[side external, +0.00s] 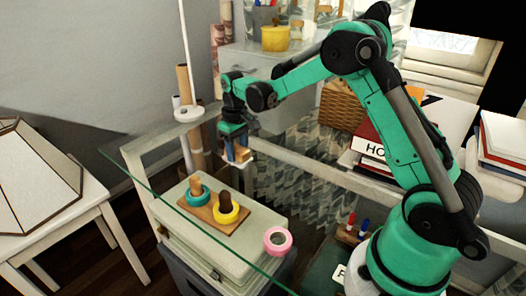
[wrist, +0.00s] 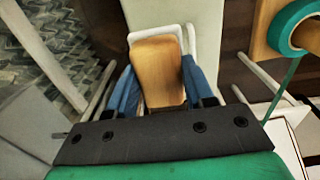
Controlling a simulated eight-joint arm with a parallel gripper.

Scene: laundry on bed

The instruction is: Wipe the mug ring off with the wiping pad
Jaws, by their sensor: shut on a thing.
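My gripper (side external: 236,149) is shut on the wiping pad (side external: 243,154), which has a wooden block handle and a white base. In the wrist view, the blue fingers of my gripper (wrist: 158,88) press both sides of the pad's wooden block (wrist: 158,65). The white base shows beyond the block. The pad is held behind the peg board, seemingly raised; its exact height is unclear. I cannot make out the mug ring in either view.
A wooden peg board (side external: 215,213) carries a teal ring (side external: 197,198) and a yellow ring (side external: 226,215). A pink ring (side external: 278,240) lies to its right. A glass edge (side external: 185,213) crosses the front.

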